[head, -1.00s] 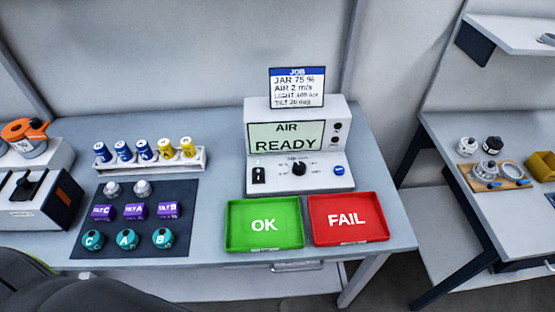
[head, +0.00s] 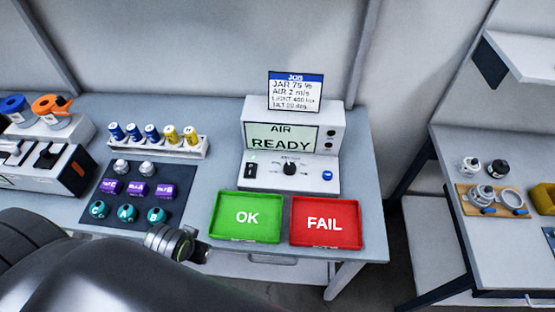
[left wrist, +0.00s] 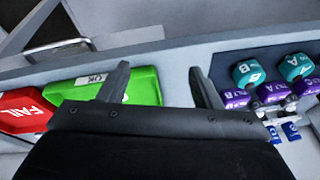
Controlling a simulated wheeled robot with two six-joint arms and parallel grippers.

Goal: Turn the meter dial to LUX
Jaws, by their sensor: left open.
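The meter (head: 336,140) stands on the bench in the head view, with its screen (head: 281,138) reading AIR READY. Its black dial (head: 289,169) is on the front panel below the screen; the small labels around it are too small to read. My left gripper (left wrist: 162,88) is open and empty in the left wrist view, above the bench's front edge near the green tray and the dark mat. In the head view my left arm comes in at the lower left, apart from the meter. The meter does not show in the left wrist view. My right gripper is out of view.
A green OK tray (head: 219,231) and a red FAIL tray (head: 350,240) lie in front of the meter. A dark mat (head: 115,193) with several sensors and a rack (head: 165,150) of blue and yellow cylinders are to the left. A job card (head: 296,92) stands above the meter.

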